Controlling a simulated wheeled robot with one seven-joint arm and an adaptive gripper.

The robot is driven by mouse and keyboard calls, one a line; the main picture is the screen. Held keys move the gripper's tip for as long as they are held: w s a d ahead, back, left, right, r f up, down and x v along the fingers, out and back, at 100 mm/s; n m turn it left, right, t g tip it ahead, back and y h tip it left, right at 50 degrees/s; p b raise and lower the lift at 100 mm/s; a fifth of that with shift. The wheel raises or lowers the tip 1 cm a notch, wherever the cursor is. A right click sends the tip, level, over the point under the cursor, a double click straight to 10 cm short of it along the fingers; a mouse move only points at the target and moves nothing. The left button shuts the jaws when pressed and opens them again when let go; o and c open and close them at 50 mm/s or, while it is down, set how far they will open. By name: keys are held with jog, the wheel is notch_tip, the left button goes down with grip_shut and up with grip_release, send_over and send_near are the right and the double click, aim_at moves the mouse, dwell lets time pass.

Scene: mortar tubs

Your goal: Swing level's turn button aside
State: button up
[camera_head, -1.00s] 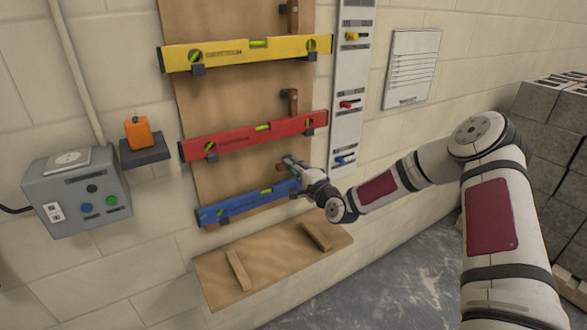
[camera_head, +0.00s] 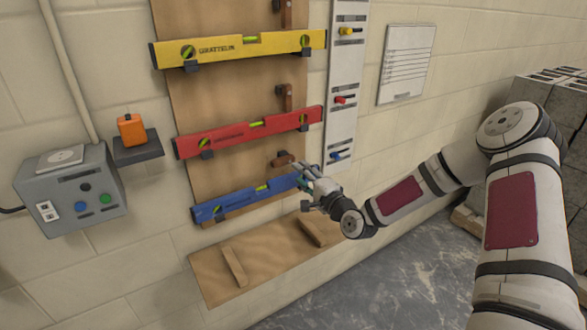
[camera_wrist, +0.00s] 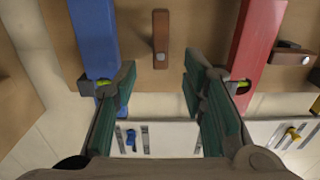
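A blue level (camera_head: 245,199) hangs lowest on the wooden board. Its brown turn button (camera_head: 282,160) lies roughly parallel to the level, just above its right part. In the wrist view this button (camera_wrist: 160,38) lies lengthwise between the blue level (camera_wrist: 94,35) and the red level (camera_wrist: 255,35), clear of both. My gripper (camera_head: 310,182) is at the blue level's right end. In the wrist view my gripper (camera_wrist: 160,80) is open and empty, fingers apart, button beyond the gap. The fingertips are small in the head view.
The red level (camera_head: 250,132) and yellow level (camera_head: 240,48) hang above, with upright buttons (camera_head: 284,97) and (camera_head: 286,12). A white strip (camera_head: 345,85) with coloured pegs stands right of the board. A wooden shelf (camera_head: 270,262) juts out below. A grey box (camera_head: 70,190) is left.

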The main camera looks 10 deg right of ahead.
jog(key=shift+v, duration=2.1)
